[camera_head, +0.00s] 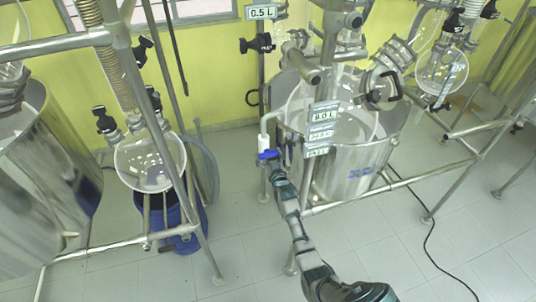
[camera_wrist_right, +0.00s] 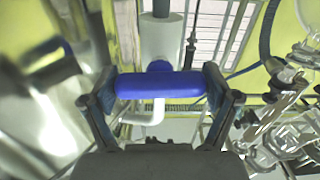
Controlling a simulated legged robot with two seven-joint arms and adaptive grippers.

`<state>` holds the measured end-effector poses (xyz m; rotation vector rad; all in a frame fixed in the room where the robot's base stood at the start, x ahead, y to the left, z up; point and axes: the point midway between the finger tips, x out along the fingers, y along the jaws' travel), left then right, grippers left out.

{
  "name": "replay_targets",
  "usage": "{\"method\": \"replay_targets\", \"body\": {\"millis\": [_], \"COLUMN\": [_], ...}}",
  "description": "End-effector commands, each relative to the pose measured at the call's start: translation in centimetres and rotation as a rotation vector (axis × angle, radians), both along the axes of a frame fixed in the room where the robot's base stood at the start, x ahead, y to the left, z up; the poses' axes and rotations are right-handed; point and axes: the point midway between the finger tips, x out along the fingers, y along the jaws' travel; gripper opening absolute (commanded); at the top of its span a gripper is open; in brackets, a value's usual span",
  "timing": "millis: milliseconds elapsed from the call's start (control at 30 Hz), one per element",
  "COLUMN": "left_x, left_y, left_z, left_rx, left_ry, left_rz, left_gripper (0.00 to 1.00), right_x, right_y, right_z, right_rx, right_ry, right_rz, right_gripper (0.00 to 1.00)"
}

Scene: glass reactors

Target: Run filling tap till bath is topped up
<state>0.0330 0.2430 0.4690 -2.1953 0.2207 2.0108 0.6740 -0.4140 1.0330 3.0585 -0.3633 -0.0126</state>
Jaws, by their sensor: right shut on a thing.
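The filling tap has a blue handle (camera_head: 268,154) on a white pipe (camera_head: 264,128) at the left side of the steel bath (camera_head: 352,174). My right gripper (camera_head: 272,160) reaches up to it from below. In the right wrist view the blue handle (camera_wrist_right: 160,85) lies crosswise between both fingers of my right gripper (camera_wrist_right: 160,88), which are shut on its ends. The white valve body (camera_wrist_right: 162,40) stands behind it. A round glass vessel (camera_head: 345,110) sits in the bath. The water level cannot be made out. My left gripper is not in view.
Metal frame tubes (camera_head: 345,192) run around the bath. Another steel bath (camera_head: 40,180) stands at the left, and a glass flask (camera_head: 150,160) hangs above a blue container (camera_head: 180,222). A black cable (camera_head: 432,250) lies on the tiled floor, which is otherwise open in front.

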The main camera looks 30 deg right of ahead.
Motion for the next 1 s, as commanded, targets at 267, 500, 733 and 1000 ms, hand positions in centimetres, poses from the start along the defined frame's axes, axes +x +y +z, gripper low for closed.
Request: {"method": "replay_targets", "body": {"millis": [267,500,733,1000], "left_x": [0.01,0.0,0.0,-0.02], "left_y": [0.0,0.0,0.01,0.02], "left_z": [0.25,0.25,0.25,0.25], "left_rx": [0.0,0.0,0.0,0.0], "left_ry": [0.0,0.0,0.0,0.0], "left_rz": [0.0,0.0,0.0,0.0], "left_gripper": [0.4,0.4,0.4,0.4], "right_x": [-0.02,-0.03,-0.02,-0.02], "right_y": [-0.02,-0.02,-0.01,-0.02], "right_z": [-0.12,-0.13,-0.12,-0.05], "right_rx": [0.071,0.079,0.079,0.077], "right_ry": [-0.014,-0.017,-0.017,-0.018], "right_rz": [0.0,0.0,0.0,0.0], "right_gripper": [0.52,0.52,1.0,1.0]}}
